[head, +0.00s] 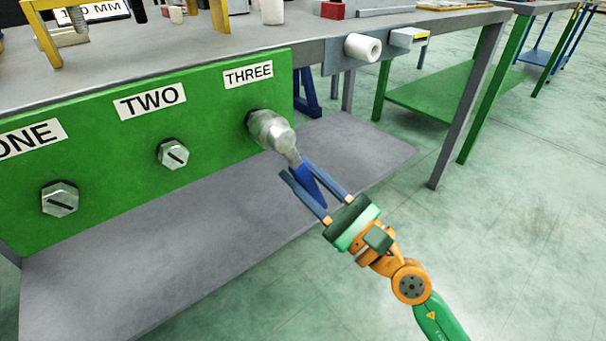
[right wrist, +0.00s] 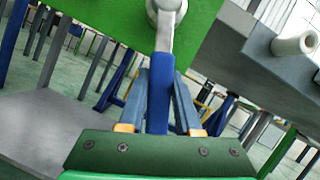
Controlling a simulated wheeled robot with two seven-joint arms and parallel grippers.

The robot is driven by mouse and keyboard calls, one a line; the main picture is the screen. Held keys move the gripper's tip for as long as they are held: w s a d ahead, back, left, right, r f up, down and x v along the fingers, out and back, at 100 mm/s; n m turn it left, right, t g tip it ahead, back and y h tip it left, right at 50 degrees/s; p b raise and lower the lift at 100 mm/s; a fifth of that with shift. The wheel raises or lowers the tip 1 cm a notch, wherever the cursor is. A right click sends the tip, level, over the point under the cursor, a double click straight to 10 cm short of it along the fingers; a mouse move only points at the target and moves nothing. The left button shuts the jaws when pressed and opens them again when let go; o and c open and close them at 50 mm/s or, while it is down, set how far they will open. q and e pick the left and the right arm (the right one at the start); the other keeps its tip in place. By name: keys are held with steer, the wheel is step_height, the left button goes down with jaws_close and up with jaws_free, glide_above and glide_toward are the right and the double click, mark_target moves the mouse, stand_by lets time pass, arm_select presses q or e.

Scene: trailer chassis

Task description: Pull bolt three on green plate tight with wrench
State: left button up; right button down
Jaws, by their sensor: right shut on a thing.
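The green plate (head: 105,185) hangs on the front of the workbench and carries the labels ONE, TWO and THREE. Bolt three sits below the label THREE (head: 248,74) and is covered by the head of the wrench (head: 271,130). The wrench's blue handle (head: 307,180) points down and right, away from the plate. My right gripper (head: 308,196) is shut on the blue handle. In the right wrist view the handle (right wrist: 159,95) stands between the fingers, and the metal head (right wrist: 165,15) is at the plate. My left gripper is not in view.
Bolt one (head: 60,198) and bolt two (head: 173,154) stick out of the plate to the left. A white roll (head: 362,47) sticks out from the bench front at the right. A grey lower shelf (head: 150,250) lies below the plate. The floor (head: 510,200) at the right is clear.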

steer(key=shift+w+a, duration=0.45)
steer(key=shift+w, duration=0.15)
stand_by(0.6)
steer(key=c, duration=1.3)
jaws_free()
jaws_close()
